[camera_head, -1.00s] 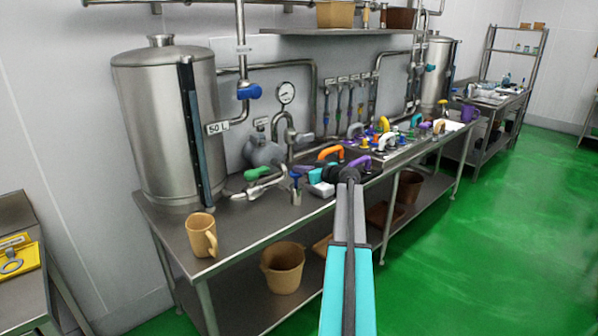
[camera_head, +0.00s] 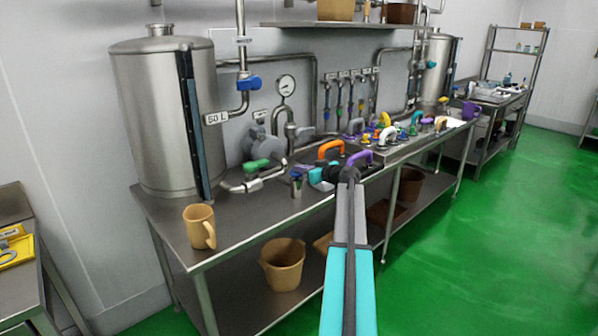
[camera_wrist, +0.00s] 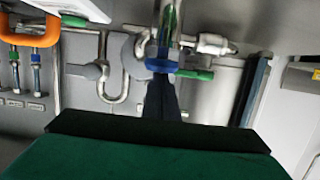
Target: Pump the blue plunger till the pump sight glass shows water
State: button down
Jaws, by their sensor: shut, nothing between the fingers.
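The blue plunger (camera_head: 296,174) tops a small upright metal cylinder (camera_head: 297,189) on the steel bench, right of a green-handled valve (camera_head: 256,165). In the wrist view, the blue part (camera_wrist: 161,66) shows at the end of the metal cylinder (camera_wrist: 168,22). My gripper (camera_head: 308,173) is beside the plunger in the head view, small and partly hidden by my arm. In the wrist view, its dark fingers (camera_wrist: 161,84) are together and empty, with tips at the blue part. I cannot tell whether they touch it. I cannot make out the pump sight glass or any water.
A large steel tank (camera_head: 165,120) and a tan mug (camera_head: 199,226) stand on the bench's left. Several coloured handles crowd the bench to the right, including an orange one (camera_head: 330,149) and a purple one (camera_head: 360,157). The green floor (camera_head: 470,240) at right is clear.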

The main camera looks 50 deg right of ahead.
jog(key=shift+f, duration=0.35)
jog(key=shift+a+r, duration=0.1)
jog(key=shift+r, duration=0.05)
jog(key=s+r+b, duration=0.2)
jog(key=s+r, duration=0.5)
jog(key=s, duration=0.2)
jog(key=shift+s+a+b, duration=0.25)
jog(key=shift+s+b, duration=0.1)
jog(key=shift+b, duration=0.05)
jog(key=shift+f, duration=0.1)
dwell(0.3)
